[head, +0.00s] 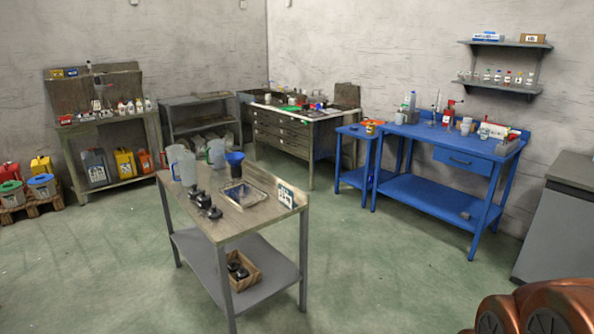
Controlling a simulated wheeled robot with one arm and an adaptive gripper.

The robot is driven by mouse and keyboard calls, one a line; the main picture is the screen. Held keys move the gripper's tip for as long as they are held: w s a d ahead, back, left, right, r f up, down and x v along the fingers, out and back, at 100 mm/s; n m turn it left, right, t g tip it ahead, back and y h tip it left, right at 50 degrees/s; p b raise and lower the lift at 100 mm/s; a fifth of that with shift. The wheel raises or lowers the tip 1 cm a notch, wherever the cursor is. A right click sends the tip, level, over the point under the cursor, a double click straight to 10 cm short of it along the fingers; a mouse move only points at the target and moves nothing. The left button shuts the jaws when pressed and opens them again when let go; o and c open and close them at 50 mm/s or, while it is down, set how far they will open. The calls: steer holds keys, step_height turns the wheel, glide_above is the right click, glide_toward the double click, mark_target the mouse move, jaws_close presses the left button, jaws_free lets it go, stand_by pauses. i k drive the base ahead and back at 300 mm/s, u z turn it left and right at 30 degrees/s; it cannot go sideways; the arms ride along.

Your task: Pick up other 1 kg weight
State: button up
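Several small black objects that look like weights stand in a row on the near grey table, with one at the front (215,213), one in the middle (203,201) and one behind (193,190). More dark weight-like objects (241,273) lie in a brown box (253,277) on the table's lower shelf. No weight marking is readable, so I cannot tell which are 1 kg. My gripper is not in view. A copper-coloured part of my own body (545,308) shows at the bottom right, well apart from the table.
The near table (230,222) also holds clear jugs (183,165), a blue funnel (235,160), a metal tray (245,192) and a small sign (286,196). A blue bench (440,200) stands at the right. Green floor (400,285) is free between the table and bench.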

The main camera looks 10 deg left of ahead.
mark_target(194, 193)
steer(key=i, duration=3.4)
steer(key=u, duration=3.05)
steer(key=i, duration=0.5)
steer(key=u, duration=0.05)
